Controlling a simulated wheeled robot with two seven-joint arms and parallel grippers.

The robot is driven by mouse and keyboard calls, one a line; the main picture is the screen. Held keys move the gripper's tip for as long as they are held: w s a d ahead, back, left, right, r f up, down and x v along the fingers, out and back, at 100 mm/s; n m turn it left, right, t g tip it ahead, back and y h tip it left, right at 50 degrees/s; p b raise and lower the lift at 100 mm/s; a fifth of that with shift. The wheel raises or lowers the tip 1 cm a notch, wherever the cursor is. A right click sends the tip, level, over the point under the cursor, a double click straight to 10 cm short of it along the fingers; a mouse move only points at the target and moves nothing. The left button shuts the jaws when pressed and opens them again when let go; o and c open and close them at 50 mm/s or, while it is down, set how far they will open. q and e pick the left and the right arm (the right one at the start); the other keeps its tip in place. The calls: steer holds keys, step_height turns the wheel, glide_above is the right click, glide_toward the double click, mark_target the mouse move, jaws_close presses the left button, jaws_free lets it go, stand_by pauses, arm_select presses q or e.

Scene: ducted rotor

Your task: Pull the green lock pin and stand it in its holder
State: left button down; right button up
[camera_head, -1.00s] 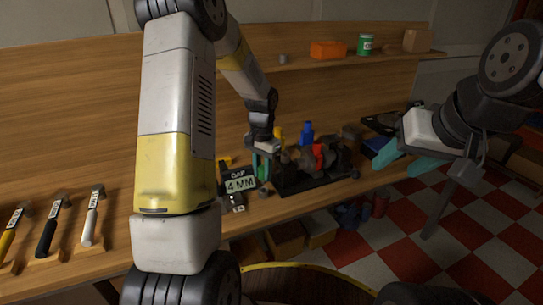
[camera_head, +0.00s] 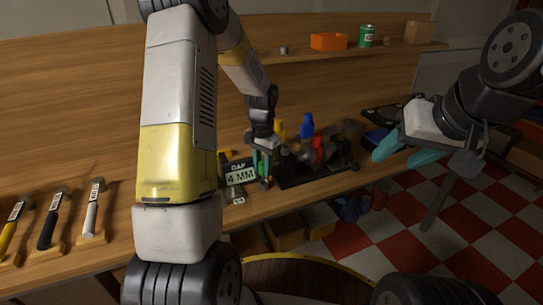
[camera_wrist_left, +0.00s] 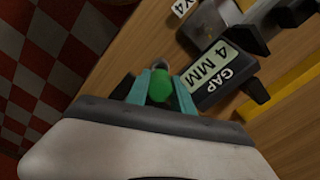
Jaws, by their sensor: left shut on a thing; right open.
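The green lock pin (camera_wrist_left: 160,87) shows as a round green head between the two teal fingers of my left gripper (camera_wrist_left: 160,92) in the left wrist view. The gripper is shut on it. In the head view my left gripper (camera_head: 262,163) points down just right of the black GAP 4 MM sign, left of the rotor assembly (camera_head: 318,155). A small grey round piece (camera_head: 266,183) sits right below the fingertips; I cannot tell whether it is the holder or whether the pin touches it. The pin's shaft is hidden. My right gripper (camera_head: 410,152) is open and empty at the right.
The GAP 4 MM sign (camera_head: 239,175) stands close beside the left gripper. An orange box (camera_head: 328,42) and a green can (camera_head: 366,36) are on the back shelf.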

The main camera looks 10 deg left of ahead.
mark_target(263, 175)
arm_select(q)
steer(key=shift+f, duration=0.35)
steer(key=shift+f, duration=1.55)
steer(key=c, duration=1)
jaws_free()
steer(key=shift+c, duration=0.2)
step_height(263, 175, up, 8)
steer(key=shift+r, duration=0.25)
steer(key=s+r+n+t+h, duration=0.1)
steer(key=s+r+n+t, duration=0.25)
steer(key=s+r, duration=1.25)
steer(key=s+d+r+n+t+h, duration=0.1)
steer(key=s+d+r+t, duration=0.1)
steer(key=s+r, duration=0.3)
steer(key=s, duration=0.3)
steer(key=shift+t, duration=0.35)
